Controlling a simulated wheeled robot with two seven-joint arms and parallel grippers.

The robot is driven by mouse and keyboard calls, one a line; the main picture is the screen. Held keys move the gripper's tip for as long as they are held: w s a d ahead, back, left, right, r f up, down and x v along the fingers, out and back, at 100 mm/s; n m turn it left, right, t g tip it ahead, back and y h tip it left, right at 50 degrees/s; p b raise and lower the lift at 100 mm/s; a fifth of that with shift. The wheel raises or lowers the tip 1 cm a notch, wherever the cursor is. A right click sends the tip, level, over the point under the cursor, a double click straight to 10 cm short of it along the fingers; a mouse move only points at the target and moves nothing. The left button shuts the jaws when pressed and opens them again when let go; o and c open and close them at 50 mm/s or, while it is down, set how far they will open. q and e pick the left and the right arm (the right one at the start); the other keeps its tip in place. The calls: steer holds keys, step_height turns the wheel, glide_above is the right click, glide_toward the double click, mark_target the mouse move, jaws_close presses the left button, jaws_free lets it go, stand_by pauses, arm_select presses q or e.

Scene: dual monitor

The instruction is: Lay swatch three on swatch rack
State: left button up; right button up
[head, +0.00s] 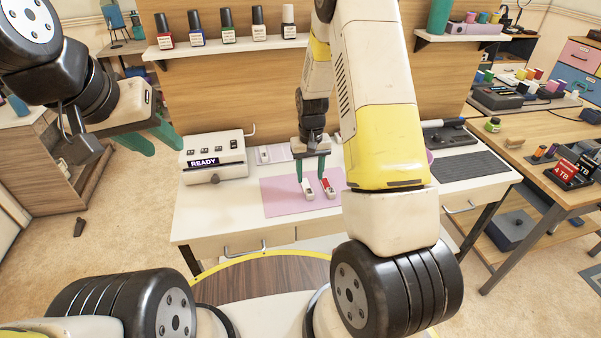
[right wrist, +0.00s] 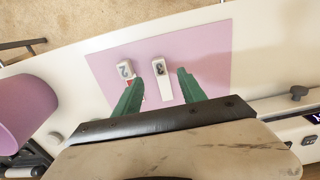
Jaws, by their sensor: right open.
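Swatch three (right wrist: 161,80), a small white piece marked 3, lies on the pink mat (right wrist: 210,55) between the green fingers of my right gripper (right wrist: 158,92). In the head view it is the left piece (head: 307,189), below the fingertips of my right gripper (head: 312,183). That gripper is open, with a finger to either side of swatch three and no grip on it. Swatch two (right wrist: 124,69), with a red part, lies beside it; in the head view it is the right piece (head: 328,188). My left gripper (head: 166,152) is open and empty. I cannot clearly identify the swatch rack.
A white machine (head: 213,155) reading READY stands left of the mat. A pale flat holder (head: 274,153) lies behind the mat. Bottles (head: 227,25) line the shelf above. A dark keyboard-like pad (head: 468,166) lies right. The mat's front part is clear.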

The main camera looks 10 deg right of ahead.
mark_target(310, 191)
step_height(310, 191, down, 7)
steer(key=shift+w+r, duration=0.1)
steer(key=shift+w, duration=0.05)
jaws_close()
